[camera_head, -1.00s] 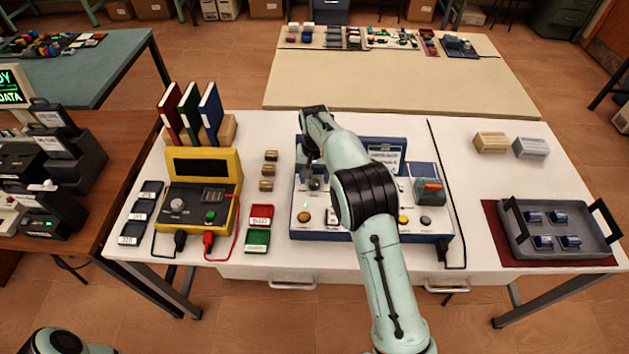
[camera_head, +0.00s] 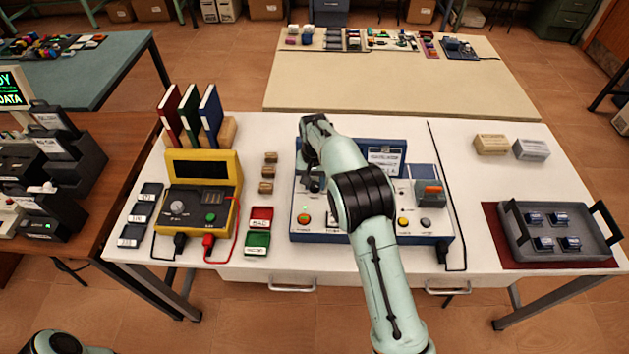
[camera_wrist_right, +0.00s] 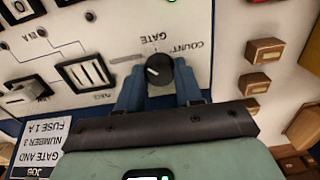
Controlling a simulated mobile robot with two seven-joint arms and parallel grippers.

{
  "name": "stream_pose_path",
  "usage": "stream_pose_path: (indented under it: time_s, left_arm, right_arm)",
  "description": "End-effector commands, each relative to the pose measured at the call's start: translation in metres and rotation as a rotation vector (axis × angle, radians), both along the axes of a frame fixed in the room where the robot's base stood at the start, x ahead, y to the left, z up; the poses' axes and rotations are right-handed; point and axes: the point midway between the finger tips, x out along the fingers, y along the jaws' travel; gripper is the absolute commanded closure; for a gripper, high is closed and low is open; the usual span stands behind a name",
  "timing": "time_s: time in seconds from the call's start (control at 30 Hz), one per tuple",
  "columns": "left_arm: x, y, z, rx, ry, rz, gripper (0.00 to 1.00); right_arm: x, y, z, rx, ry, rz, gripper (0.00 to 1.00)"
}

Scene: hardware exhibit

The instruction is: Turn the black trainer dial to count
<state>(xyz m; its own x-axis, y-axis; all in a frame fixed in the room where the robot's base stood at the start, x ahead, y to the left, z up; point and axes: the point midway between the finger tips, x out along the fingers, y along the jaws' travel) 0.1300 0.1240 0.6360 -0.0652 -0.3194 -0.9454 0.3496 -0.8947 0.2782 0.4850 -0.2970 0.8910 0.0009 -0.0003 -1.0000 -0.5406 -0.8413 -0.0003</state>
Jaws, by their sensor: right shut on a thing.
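The trainer (camera_head: 372,237) is a blue-edged console with a white panel on the table, partly hidden by my right arm. In the right wrist view its panel (camera_wrist_right: 110,30) appears upside down, with COUNT and GATE labels beside the round black dial (camera_wrist_right: 160,70). A short white mark shows on the left of the dial's face; I cannot tell exactly which label it points to. My right gripper (camera_wrist_right: 160,86) has its blue fingers on both sides of the dial, shut on it. In the head view this gripper (camera_head: 313,184) is dark and partly hidden.
A yellow meter (camera_head: 228,167) with leads stands left of the trainer. Small wooden blocks (camera_head: 267,172) and red and green trays (camera_head: 258,243) lie between them. A grey tray (camera_head: 520,255) with several dark parts sits at the right.

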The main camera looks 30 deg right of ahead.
Motion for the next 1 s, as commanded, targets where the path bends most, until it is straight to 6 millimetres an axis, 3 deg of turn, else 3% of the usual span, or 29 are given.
stream_pose_path:
  time_s: [0.27,1.0]
  left_arm:
    - [0.010,0.000,0.013,-0.001,-0.011,0.000,1.00]
    - [0.051,0.000,0.052,0.000,-0.058,0.001,1.00]
  right_arm:
    - [0.000,0.000,0.002,0.001,0.002,-0.139,0.95]
    - [0.001,0.001,0.001,0.002,0.003,-0.828,0.95]
